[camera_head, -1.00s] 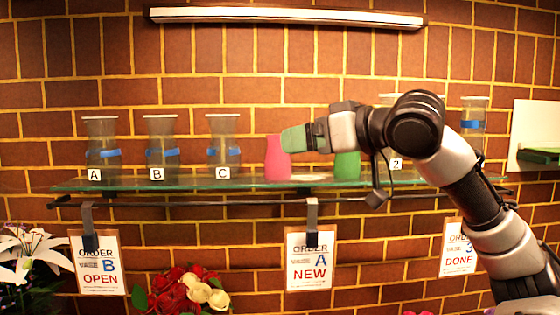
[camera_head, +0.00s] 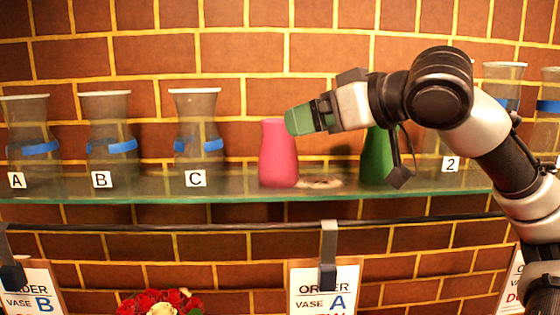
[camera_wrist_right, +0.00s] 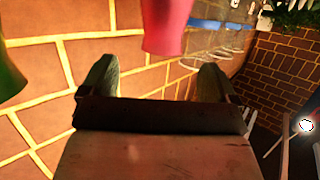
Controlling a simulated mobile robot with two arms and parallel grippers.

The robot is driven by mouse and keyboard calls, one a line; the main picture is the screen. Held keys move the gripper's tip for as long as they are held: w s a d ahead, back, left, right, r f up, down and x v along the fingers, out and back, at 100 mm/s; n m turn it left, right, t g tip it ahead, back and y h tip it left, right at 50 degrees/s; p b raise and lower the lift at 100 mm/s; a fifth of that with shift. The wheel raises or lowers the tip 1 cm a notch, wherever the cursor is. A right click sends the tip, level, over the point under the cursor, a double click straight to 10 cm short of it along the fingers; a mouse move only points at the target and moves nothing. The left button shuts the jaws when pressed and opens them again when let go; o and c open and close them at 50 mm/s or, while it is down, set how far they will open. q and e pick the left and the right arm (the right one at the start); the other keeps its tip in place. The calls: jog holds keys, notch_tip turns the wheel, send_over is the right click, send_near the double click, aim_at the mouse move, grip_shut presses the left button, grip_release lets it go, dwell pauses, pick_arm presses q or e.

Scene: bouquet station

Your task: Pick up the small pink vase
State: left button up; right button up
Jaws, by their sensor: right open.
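The small pink vase (camera_head: 278,158) stands upright on the glass shelf (camera_head: 240,184), right of the vase labelled C. My right gripper (camera_head: 298,121) reaches in from the right, its green fingertips at the height of the vase's upper part, overlapping its right edge in the head view. In the right wrist view the pink vase (camera_wrist_right: 166,22) shows at the top, beyond and between the two open fingers (camera_wrist_right: 156,80). I see nothing between the fingers, and cannot tell whether they touch the vase. My left gripper is not in view.
A green vase (camera_head: 377,156) stands on the shelf behind my right arm. Clear vases A (camera_head: 28,130), B (camera_head: 108,130) and C (camera_head: 197,130) stand to the left. More clear vases (camera_head: 503,88) stand at the right. Order cards (camera_head: 326,295) hang below; red flowers (camera_head: 155,302) are beneath.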

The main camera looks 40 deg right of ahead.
aim_at(278, 152)
jog(key=p+x, duration=0.1)
jog(key=x, duration=0.1)
jog(key=p+x, duration=0.2)
jog(key=r+p+x, duration=0.1)
jog(key=p+x, duration=0.1)
jog(key=x, duration=0.1)
jog(key=shift+w+a+r, duration=0.1)
jog(key=shift+a, duration=0.15)
jog(key=shift+w+f+p, duration=0.25)
jog(key=shift+w+p, duration=0.2)
jog(key=shift+p, duration=0.05)
jog(key=shift+f, duration=0.1)
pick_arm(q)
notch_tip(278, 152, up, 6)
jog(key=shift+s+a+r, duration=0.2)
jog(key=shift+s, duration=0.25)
pick_arm(e)
grip_shut()
